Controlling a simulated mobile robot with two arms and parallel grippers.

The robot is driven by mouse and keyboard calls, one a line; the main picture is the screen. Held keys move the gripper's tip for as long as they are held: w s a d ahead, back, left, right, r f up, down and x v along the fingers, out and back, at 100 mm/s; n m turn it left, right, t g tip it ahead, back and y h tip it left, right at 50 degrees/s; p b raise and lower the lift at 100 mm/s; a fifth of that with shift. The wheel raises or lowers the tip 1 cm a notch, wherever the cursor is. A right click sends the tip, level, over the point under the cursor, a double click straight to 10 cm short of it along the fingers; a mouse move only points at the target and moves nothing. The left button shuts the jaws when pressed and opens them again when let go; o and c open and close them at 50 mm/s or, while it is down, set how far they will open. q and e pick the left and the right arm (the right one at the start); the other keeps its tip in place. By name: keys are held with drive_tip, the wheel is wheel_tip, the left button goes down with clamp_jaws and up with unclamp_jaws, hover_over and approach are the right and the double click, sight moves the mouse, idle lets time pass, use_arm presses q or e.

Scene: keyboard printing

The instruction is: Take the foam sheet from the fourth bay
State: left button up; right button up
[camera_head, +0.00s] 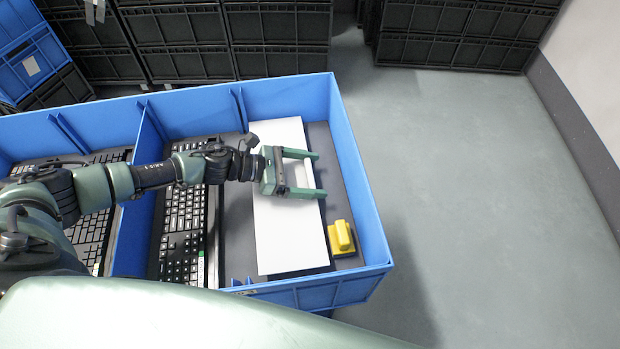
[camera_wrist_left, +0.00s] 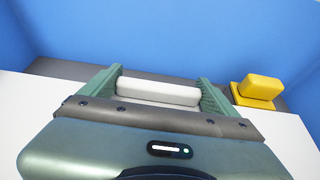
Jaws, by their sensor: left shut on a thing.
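The white foam sheet (camera_head: 290,240) lies lengthwise in the right-hand bay of the blue bin, on its dark floor. It also shows in the left wrist view (camera_wrist_left: 22,108), on both sides of my gripper. My left gripper (camera_head: 318,175) is over the upper middle of the sheet, fingers pointing right. In the left wrist view my left gripper (camera_wrist_left: 160,82) has a pale, rounded band of the sheet between its fingers and is shut on it. The sheet looks low and nearly flat; its underside is hidden. My right gripper is not in view.
A yellow object (camera_head: 341,238) stands right of the sheet, near the blue bin's wall (camera_head: 362,190). Black keyboards (camera_head: 182,225) lie left of the sheet and beyond a blue divider. Dark crates (camera_head: 275,45) are stacked behind. The floor at right (camera_head: 480,200) is clear.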

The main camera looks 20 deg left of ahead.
use_arm(q)
wheel_tip(320, 180, up, 16)
drive_tip(key=p, duration=0.2)
drive_tip(key=shift+r, duration=0.25)
drive_tip(key=o, duration=0.5)
drive_tip(key=c, duration=1.3)
drive_tip(key=shift+o, duration=0.2)
drive_tip(key=shift+a, duration=0.15)
